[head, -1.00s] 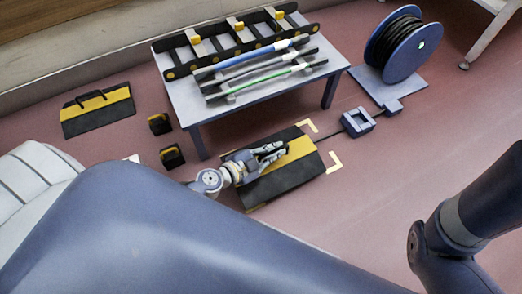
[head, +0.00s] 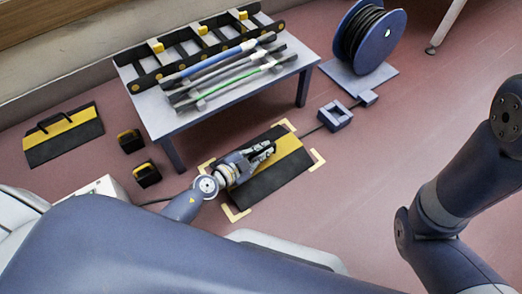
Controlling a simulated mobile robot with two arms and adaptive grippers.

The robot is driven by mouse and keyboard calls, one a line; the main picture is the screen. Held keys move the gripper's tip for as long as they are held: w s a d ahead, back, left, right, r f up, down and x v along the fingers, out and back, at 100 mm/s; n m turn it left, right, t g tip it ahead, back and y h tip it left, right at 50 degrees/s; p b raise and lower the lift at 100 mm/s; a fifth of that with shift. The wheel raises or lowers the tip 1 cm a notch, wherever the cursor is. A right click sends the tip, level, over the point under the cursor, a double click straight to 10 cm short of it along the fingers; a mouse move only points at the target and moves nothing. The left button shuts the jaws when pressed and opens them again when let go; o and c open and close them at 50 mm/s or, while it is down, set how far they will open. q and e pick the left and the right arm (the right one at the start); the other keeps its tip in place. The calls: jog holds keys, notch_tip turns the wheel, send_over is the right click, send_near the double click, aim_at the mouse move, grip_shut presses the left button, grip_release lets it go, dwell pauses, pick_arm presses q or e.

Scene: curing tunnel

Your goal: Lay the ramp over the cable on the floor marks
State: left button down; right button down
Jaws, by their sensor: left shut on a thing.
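The black cable ramp with a yellow band (head: 278,179) lies flat between the light yellow corner marks (head: 317,160) on the pink floor. Marks show at all its corners. Whether its underside rests fully on the floor, I cannot tell. My left gripper (head: 262,152) is shut on the ramp near its middle; the exact grip spot is partly hidden by the fingers. The dark cable (head: 313,129) runs under the ramp from the far right and shows again at its left (head: 156,202). My right gripper is out of view; only my right arm's links show.
A blue-grey table (head: 225,100) with a rack and several rods stands behind the ramp. A cable reel (head: 369,42) and a square blue block (head: 335,116) are at the back right. Another black-yellow ramp (head: 63,135) and two small black-yellow pieces (head: 130,141) lie left.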

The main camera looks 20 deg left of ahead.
pick_arm(q)
jog(key=shift+w+r, duration=0.1)
jog(key=shift+r, duration=0.05)
jog(key=c, duration=1.7)
grip_release()
jog(key=p+v, duration=0.1)
jog(key=v, duration=1.1)
